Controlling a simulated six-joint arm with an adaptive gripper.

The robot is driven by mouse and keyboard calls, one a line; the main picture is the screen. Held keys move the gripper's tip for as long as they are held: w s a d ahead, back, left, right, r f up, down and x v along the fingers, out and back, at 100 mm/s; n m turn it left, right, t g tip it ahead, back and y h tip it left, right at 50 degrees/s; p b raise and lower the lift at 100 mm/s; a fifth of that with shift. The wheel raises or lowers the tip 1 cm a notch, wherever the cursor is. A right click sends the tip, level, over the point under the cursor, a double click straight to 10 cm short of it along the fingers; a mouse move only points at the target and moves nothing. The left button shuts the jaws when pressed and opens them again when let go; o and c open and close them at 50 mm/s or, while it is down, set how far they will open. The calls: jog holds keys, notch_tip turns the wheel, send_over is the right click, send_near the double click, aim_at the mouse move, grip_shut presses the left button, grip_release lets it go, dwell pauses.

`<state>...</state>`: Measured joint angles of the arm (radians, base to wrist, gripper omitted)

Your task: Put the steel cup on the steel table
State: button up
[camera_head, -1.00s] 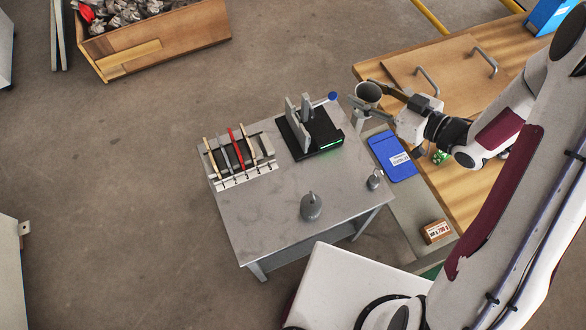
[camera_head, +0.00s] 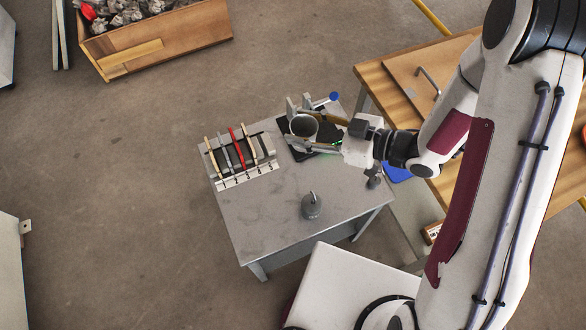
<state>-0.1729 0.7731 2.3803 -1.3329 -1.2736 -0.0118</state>
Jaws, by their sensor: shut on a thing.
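The steel cup (camera_head: 304,127) is a round grey cup with its open mouth facing up towards the camera. My gripper (camera_head: 312,130) is shut on it, with one finger on each side. In this view the cup overlaps the black device on the steel table (camera_head: 262,222). It looks held above the table, but its exact height cannot be told.
The black device (camera_head: 287,155) is partly hidden by the cup and gripper. A rack with several tools (camera_head: 240,160) stands at the table's left. A grey weight (camera_head: 312,206) stands near the front. A wooden table (camera_head: 390,83) adjoins at right.

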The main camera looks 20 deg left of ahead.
send_over(301, 180)
notch_tip(301, 180, down, 13)
jog(key=shift+r, duration=0.15)
dwell(0.5)
dwell(0.3)
jog(key=shift+f, duration=2.9)
jog(key=shift+f, duration=0.1)
jog(key=shift+f, duration=2)
jog(key=o, duration=1.2)
jog(key=shift+f, duration=0.1)
jog(key=shift+c, duration=0.2)
